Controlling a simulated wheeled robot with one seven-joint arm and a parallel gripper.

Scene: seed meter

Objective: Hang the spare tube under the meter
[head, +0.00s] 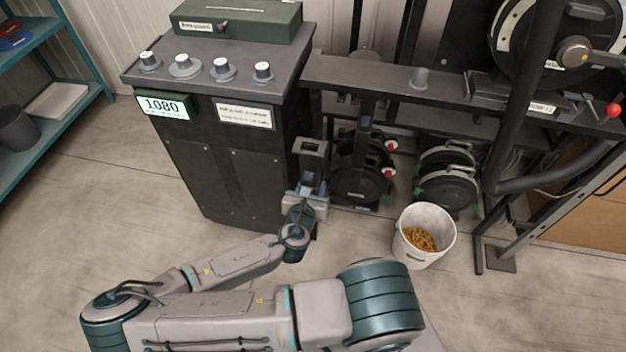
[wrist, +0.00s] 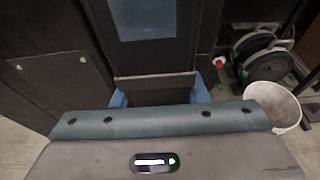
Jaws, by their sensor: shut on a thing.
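My gripper (head: 306,196) is shut on a dark upright piece with a square, open-looking top, which I take for the spare tube (head: 311,150). It stands close to the right side of the dark cabinet. In the wrist view the blue fingertips (wrist: 159,97) lie on both sides of a dark body, with a blue-grey panel (wrist: 146,18) above. A black disc meter (head: 360,182) with red knobs hangs under the frame, just right of the tube. A second meter (head: 447,185) with green parts is further right. The tube's lower end is hidden by my gripper.
The cabinet (head: 225,160) with knobs and a 1080 display fills the left. A white bucket (head: 408,254) holding yellow-brown grains stands right of my gripper. The grey beam (head: 385,78) and frame legs bound the back and right. The floor at left is clear.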

